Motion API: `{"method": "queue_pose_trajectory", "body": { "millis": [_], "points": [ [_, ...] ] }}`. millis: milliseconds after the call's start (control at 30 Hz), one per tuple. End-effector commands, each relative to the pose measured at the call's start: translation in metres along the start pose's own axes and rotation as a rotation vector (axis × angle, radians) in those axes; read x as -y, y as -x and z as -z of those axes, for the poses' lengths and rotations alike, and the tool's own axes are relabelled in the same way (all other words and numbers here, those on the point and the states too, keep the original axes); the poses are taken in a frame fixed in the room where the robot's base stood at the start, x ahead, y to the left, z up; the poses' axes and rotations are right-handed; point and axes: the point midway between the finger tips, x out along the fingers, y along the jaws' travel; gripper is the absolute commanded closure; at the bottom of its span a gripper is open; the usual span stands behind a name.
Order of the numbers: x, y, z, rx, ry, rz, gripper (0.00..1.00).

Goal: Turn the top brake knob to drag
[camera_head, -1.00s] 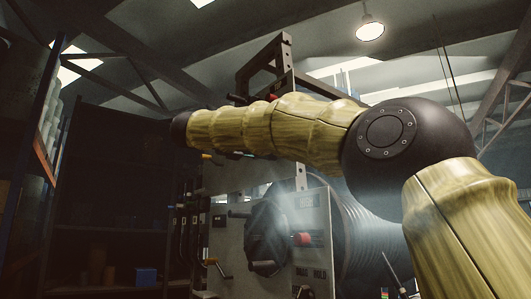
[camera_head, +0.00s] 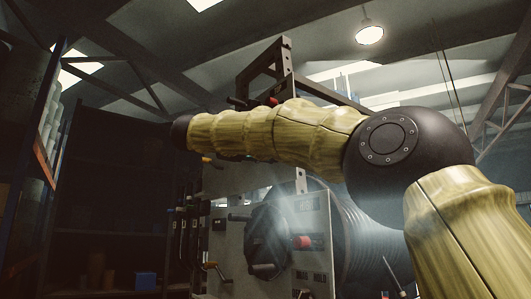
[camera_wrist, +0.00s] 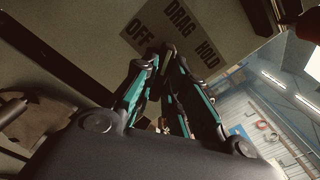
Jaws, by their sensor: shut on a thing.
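In the wrist view, my gripper (camera_wrist: 168,62) has its two dark and teal fingers closed together on a small brownish knob (camera_wrist: 169,47). The knob sits on a pale panel beside a printed label (camera_wrist: 170,30), seen tilted, with OFF on the left, DRAG at the top and HOLD on the right. The fingers hide most of the knob, so I cannot tell which word it points to. In the head view, my gripper and this knob are hidden behind my arm.
A grey machine panel (camera_head: 232,262) with a dark round wheel (camera_head: 266,240), a red knob (camera_head: 302,242) and cranks stands below my arm in the head view. A ribbed dark drum (camera_head: 362,250) is beside it. A metal frame (camera_head: 287,62) rises above. Dark shelves are at left.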

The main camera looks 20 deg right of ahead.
Motion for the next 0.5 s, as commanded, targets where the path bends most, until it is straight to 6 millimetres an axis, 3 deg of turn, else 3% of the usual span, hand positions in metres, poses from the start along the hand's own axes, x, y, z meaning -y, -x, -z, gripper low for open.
{"method": "queue_pose_trajectory", "body": {
  "millis": [33, 67, 167, 500],
  "points": [
    [0.0017, 0.0009, -0.0018, 0.004, -0.003, 0.000, 1.00],
    [0.0016, 0.0010, -0.0018, 0.004, -0.002, 0.000, 0.83],
    [0.0013, 0.0009, -0.0014, 0.003, -0.002, 0.000, 0.65],
    [0.0003, 0.0012, -0.0002, 0.001, -0.001, 0.000, 0.65]
  ]
}}
